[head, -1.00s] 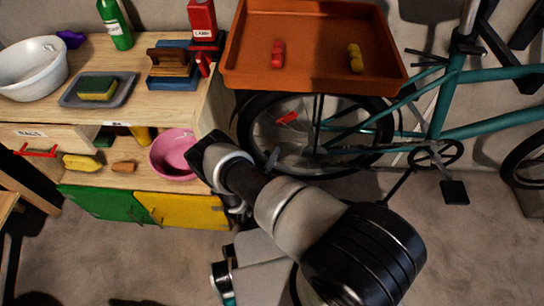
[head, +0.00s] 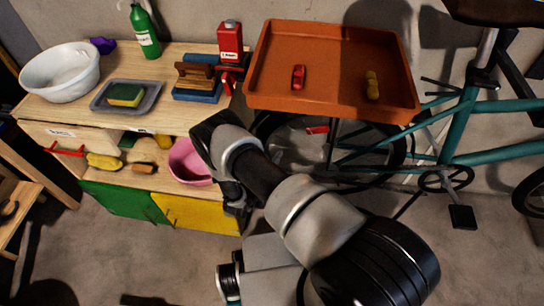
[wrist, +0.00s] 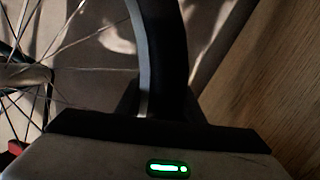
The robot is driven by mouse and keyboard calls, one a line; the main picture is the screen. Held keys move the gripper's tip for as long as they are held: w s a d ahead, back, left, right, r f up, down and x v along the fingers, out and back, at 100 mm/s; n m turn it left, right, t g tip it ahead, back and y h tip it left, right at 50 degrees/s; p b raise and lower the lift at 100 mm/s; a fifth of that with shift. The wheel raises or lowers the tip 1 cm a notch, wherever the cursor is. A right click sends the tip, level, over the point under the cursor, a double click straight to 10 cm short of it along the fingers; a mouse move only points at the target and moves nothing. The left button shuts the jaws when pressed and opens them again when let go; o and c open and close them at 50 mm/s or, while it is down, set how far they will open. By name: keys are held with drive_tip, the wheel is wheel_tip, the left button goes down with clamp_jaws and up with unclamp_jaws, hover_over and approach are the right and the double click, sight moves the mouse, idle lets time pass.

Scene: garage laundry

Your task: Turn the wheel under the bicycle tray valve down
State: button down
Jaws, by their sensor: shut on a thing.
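The bicycle wheel (head: 398,155) stands upright under the orange tray (head: 262,78), partly hidden by the tray and my arm. A small red piece (head: 317,130) shows among its spokes, left of the hub. I cannot make out the valve. In the wrist view the dark tyre and pale rim of the wheel (wrist: 165,45) run down between my fingers. My gripper (wrist: 163,108) is shut on the wheel there; its fingertips are partly hidden by the hand's casing. In the head view my arm hides the gripper. Spokes and the hub (wrist: 28,76) are at the wrist view's left.
A red and a yellow object (head: 372,86) lie in the tray. A wooden bench (head: 190,118) stands close left of the wheel, with a pink bowl (head: 188,160) on its shelf. A wooden panel (wrist: 275,85) is near on the wrist view's right. The teal bicycle frame (head: 463,120) extends right.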

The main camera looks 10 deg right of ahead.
drive_tip(key=c, duration=1.2)
unclamp_jaws()
drive_tip(key=shift+r, duration=0.1)
